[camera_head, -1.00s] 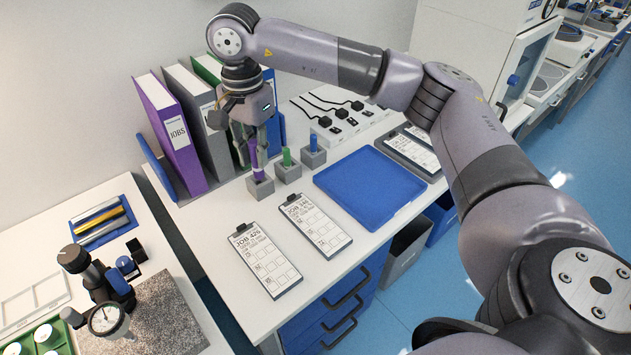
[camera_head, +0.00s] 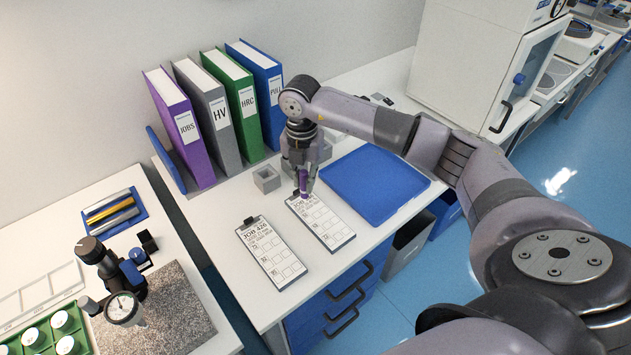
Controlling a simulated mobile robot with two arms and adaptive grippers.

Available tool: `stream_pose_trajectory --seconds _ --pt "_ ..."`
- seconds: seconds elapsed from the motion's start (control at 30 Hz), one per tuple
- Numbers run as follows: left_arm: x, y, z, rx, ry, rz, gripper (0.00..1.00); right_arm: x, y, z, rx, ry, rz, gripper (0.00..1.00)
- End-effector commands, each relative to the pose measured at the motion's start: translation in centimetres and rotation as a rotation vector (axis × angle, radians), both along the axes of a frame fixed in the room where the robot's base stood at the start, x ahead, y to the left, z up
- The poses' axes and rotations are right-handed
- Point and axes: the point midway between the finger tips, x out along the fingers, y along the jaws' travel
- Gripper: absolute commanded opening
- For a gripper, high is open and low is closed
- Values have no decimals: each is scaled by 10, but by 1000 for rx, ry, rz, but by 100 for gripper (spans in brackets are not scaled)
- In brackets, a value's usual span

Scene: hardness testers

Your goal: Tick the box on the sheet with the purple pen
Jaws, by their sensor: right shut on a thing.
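My right gripper (camera_head: 303,176) is shut on the purple pen (camera_head: 304,184), which points down. The pen is over the top end of the right-hand job sheet (camera_head: 322,222), on its clipboard. I cannot tell whether the pen's tip touches the sheet. The gripper and pen hide part of that sheet's heading. A second sheet, headed JOB 426 (camera_head: 270,253), lies to the left on its own clipboard. Both show columns of printed boxes. The grey pen block (camera_head: 267,179) left of the gripper is empty. My left gripper is not in view.
Purple, grey, green and blue binders (camera_head: 230,108) stand at the back. A blue tray (camera_head: 374,184) lies right of the sheets. A dial tester (camera_head: 122,306) stands on the left bench. Bare white tabletop lies left of the sheets.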

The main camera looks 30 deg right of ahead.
Motion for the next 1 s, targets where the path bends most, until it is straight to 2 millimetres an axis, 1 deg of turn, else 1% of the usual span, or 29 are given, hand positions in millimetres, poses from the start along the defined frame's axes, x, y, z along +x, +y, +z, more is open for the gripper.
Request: stream_pose_trajectory --seconds 0.03,0.13,0.2,0.33,0.43,0.57,1.0 --pt "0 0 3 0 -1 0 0 -3 -5 -6 1 3 -112 0" --pt "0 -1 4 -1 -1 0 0 -7 -15 -15 0 3 -318 0" --pt "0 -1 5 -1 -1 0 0 -9 -19 -21 1 2 -426 0" --pt "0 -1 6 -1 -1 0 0 -11 -24 -26 1 0 -548 0" --pt "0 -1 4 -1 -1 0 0 -11 -26 -29 1 0 -582 0" --pt "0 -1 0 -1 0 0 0 -11 -26 -34 0 -1 -585 0" --pt "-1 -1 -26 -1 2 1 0 -11 -26 -68 1 -1 -583 0"
